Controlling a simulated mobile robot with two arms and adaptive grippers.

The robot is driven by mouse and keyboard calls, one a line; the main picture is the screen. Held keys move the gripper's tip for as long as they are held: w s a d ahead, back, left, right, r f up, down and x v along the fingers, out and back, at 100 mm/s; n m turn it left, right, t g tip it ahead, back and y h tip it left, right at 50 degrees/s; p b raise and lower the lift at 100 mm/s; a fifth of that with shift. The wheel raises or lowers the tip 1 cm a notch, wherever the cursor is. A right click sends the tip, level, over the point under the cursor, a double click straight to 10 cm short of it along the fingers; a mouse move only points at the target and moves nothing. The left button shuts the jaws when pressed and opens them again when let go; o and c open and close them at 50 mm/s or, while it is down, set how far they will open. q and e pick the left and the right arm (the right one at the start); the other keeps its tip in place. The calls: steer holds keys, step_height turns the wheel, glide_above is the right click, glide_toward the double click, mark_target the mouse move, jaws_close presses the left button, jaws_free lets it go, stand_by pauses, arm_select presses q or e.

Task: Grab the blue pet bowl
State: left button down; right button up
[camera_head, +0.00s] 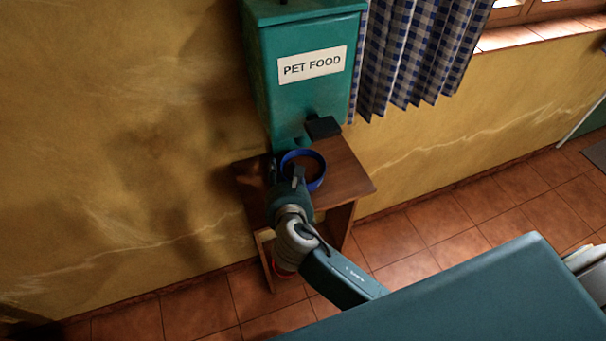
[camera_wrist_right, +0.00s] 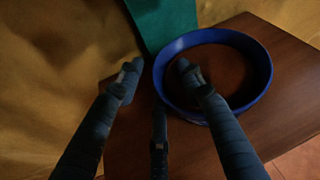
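The blue pet bowl (camera_head: 320,176) sits on the small wooden table below the pet food dispenser, and its inside looks brown. It also shows in the right wrist view (camera_wrist_right: 264,72), right of centre. My right gripper (camera_head: 286,170) is at the bowl's near left side and partly covers it. In the right wrist view my right gripper (camera_wrist_right: 160,78) is open, its fingers spread. The right finger reaches over the rim into the bowl's opening; the left and middle fingers are outside it. Whether any finger touches the bowl I cannot tell. My left gripper is not in view.
The teal pet food dispenser (camera_head: 305,85) stands against the yellow wall just behind the bowl, with a dark spout part (camera_head: 323,127) close above. The wooden table (camera_head: 350,178) has bare room to the right. A checkered curtain (camera_head: 415,50) hangs at right.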

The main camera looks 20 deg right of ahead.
steer(key=shift+s, duration=0.1)
jaws_close()
stand_by(0.3)
